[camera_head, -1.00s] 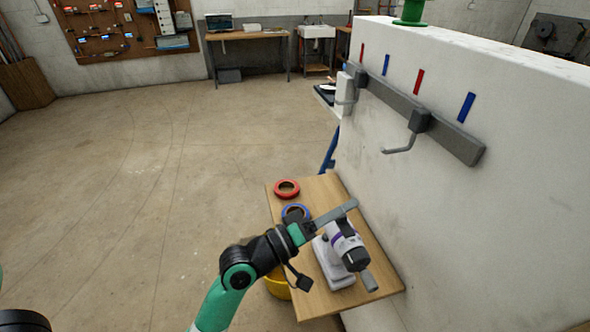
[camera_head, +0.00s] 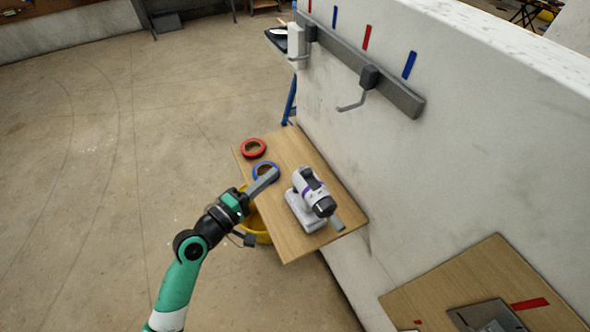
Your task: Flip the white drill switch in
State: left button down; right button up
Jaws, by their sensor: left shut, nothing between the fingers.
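The white drill (camera_head: 309,200) with a dark front end and a purple band stands on the small wooden shelf (camera_head: 288,244) against the white wall. I cannot make out its switch at this size. My left gripper (camera_head: 267,181) is shut and empty, above the shelf's left part, to the left of the drill and apart from it. Its fingers point up and right and partly overlap the blue ring in the picture. My right gripper is not in view.
A red ring (camera_head: 253,148) and a blue ring (camera_head: 265,169) lie on the shelf. A yellow bucket (camera_head: 256,228) stands below its left edge. A grey rail with hooks (camera_head: 362,68) runs along the wall. Another wooden shelf (camera_head: 440,293) is at lower right.

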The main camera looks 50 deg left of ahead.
aim_at(295, 178)
pick_arm(q)
jog(key=w+b, duration=0.1)
jog(key=w, duration=0.7)
jog(key=shift+s+d+p, duration=0.3)
jog(key=shift+s+d, duration=0.15)
jog(key=shift+d, duration=0.35)
jog(key=shift+s+d+p, duration=0.3)
jog(key=shift+s+d, duration=0.1)
jog(key=shift+d, duration=0.4)
